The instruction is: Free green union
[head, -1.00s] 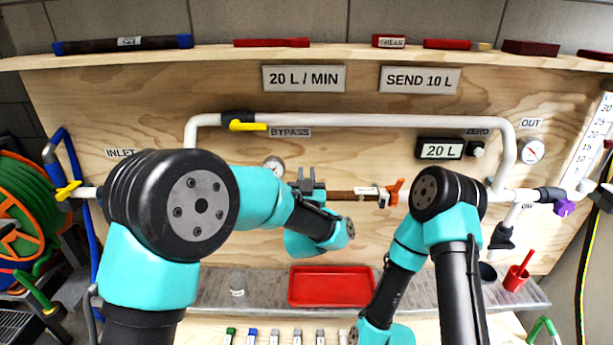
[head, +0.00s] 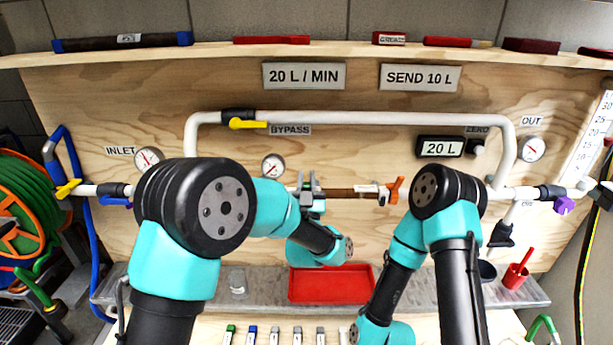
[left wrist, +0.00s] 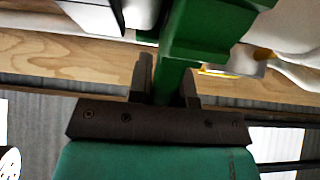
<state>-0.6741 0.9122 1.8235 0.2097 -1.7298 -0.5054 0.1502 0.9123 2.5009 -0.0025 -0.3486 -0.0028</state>
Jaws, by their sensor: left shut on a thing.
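My left gripper (head: 309,186) is up at the pipe run on the wooden panel, left of the brown clear-looking tube (head: 345,193). In the left wrist view the gripper (left wrist: 166,85) is shut on a green part, the green union (left wrist: 195,38), which stands between its two dark fingers and widens above them. In the head view the union is hidden behind my left wrist and fingers. My right arm hangs down at the right of centre, and its gripper is not in view.
A red tray (head: 332,285) lies on the grey ledge below, with a clear jar (head: 237,282) to its left. An orange valve handle (head: 396,188) sits right of the brown tube. The white bypass pipe (head: 375,119) with a yellow lever (head: 247,124) runs above.

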